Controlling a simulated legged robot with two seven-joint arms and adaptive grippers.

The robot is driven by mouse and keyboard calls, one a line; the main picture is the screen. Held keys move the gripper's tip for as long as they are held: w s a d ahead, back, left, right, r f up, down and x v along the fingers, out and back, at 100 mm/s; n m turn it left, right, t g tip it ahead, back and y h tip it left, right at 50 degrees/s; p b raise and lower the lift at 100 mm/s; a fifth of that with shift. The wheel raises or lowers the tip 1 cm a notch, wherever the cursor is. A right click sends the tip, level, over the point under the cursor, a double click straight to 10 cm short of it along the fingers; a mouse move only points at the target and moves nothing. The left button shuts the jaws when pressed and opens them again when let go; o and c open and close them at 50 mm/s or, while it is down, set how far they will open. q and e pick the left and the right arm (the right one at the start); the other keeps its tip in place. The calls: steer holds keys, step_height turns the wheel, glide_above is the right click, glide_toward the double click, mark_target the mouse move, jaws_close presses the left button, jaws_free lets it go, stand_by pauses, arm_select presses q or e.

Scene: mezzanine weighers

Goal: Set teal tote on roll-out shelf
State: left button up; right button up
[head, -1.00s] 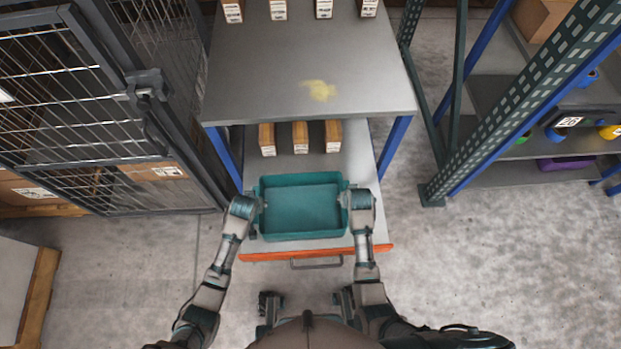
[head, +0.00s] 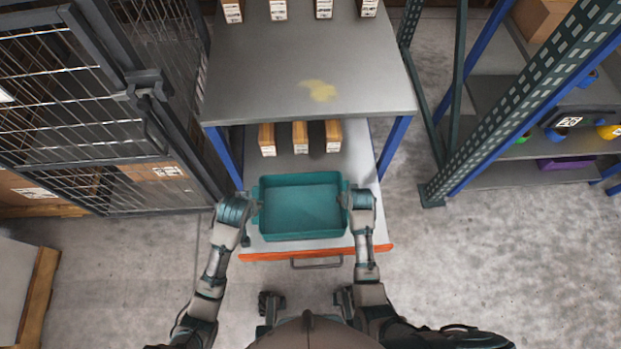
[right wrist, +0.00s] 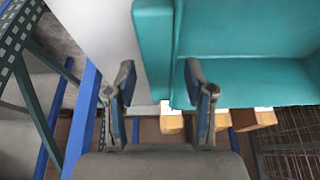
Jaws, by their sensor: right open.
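The teal tote (head: 301,209) sits upright and empty on the grey roll-out shelf (head: 355,160), near its orange front edge. My right gripper (head: 349,199) is at the tote's right end. In the right wrist view my right gripper (right wrist: 162,98) has its fingers spread apart, and the tote (right wrist: 240,83) lies beyond them with its end wall in the gap; contact cannot be told. My left gripper (head: 248,212) is beside the tote's left end, its fingers mostly hidden by the wrist.
Several small brown boxes (head: 300,137) stand on the shelf behind the tote. A fixed grey shelf (head: 310,70) overhangs the back. A wire-mesh cage (head: 90,110) is at left, and a rack (head: 500,120) is at right. Floor to the right is clear.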

steer(key=v, duration=1.1)
steer(key=shift+r, duration=0.2)
steer(key=shift+s, duration=0.1)
